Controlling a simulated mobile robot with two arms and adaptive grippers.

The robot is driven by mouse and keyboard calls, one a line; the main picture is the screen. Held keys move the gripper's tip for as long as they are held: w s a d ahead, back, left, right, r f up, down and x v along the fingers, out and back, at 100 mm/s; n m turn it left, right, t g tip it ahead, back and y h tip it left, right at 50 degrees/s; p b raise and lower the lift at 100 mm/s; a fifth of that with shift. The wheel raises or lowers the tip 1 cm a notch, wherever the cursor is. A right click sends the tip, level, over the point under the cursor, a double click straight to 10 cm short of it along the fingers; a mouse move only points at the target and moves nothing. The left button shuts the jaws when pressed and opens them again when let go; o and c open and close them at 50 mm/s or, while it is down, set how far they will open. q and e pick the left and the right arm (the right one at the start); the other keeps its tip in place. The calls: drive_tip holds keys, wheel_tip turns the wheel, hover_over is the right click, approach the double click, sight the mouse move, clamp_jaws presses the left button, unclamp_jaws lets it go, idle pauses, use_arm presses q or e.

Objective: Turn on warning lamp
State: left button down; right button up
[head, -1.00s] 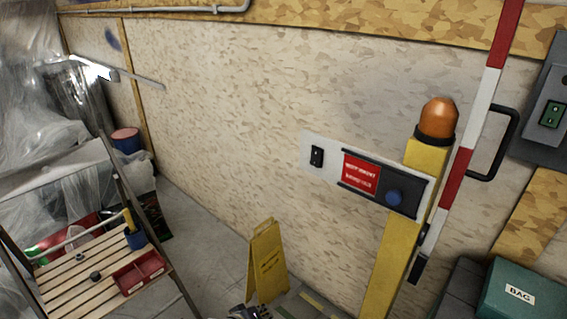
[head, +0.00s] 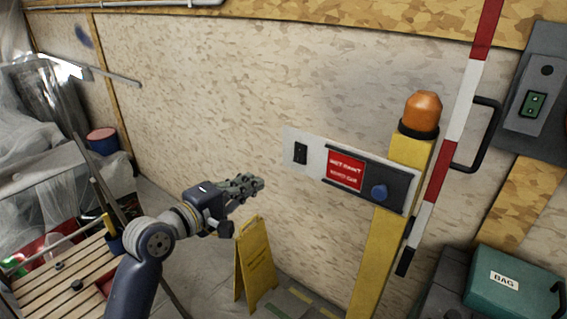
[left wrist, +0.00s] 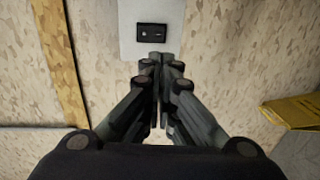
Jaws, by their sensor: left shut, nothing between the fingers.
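The orange warning lamp (head: 422,111) sits upright on top of a yellow post (head: 377,262) and looks unlit. A panel with a white left part (head: 314,159) is fixed beside the post and carries a small black rocker switch (head: 300,153), a red sign and a blue knob (head: 379,192). My left gripper (head: 258,183) is shut and empty, to the left of and a little below the switch. In the left wrist view the shut fingers (left wrist: 161,66) point at the plate, and the switch (left wrist: 152,33) shows just beyond their tips. My right gripper is not seen.
A yellow floor sign (head: 257,262) stands below my left gripper. A red-and-white pole (head: 450,150) and a black handle are right of the lamp.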

sight(293, 160)
use_arm(q)
drive_tip(key=shift+w, duration=0.1)
drive_tip(key=p+x, duration=0.2)
drive_tip(key=x, duration=1.2)
drive_tip(key=shift+f, duration=0.1)
drive_tip(key=b, duration=0.3)
drive_tip(key=shift+w+d+f+t, duration=0.15)
drive_tip(key=shift+f+t, duration=0.15)
drive_tip(key=shift+f, duration=0.1)
drive_tip(key=shift+r+p, duration=0.35)
